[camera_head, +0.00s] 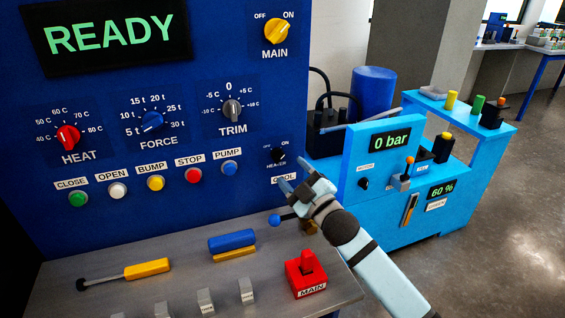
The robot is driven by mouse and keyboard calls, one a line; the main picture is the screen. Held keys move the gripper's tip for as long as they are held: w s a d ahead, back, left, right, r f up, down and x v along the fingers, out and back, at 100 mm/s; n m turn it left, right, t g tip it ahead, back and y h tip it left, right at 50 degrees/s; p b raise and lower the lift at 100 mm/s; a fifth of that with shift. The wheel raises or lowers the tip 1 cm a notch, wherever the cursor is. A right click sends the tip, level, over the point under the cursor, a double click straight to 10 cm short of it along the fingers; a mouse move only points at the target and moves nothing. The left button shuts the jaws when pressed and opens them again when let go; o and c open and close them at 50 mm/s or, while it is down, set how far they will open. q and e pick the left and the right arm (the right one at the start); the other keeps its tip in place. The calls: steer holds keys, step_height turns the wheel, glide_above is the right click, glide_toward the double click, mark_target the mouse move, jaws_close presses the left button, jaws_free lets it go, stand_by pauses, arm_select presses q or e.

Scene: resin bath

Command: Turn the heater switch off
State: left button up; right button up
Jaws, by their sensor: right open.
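The heater switch (278,155) is a small black rotary knob at the lower right of the blue control panel (215,215). It has OFF on its left and ON on its right. Its marker seems to lean toward ON, but it is small. My right gripper (295,174) comes in from the lower right. It is open and empty, with its fingertips just below and right of the heater switch in the picture. I cannot see contact with it. My left gripper is out of view.
The COOL label (284,178) is beside my fingers, and its control is hidden. A blue ball-ended lever (275,220) and a red MAIN block (306,275) are close below. A light-blue machine (400,220) stands right. Tools lie on the grey bench (180,275).

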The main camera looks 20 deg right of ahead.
mark_target(278, 156)
steer(key=shift+x, duration=2.4)
steer(key=c, duration=0.9)
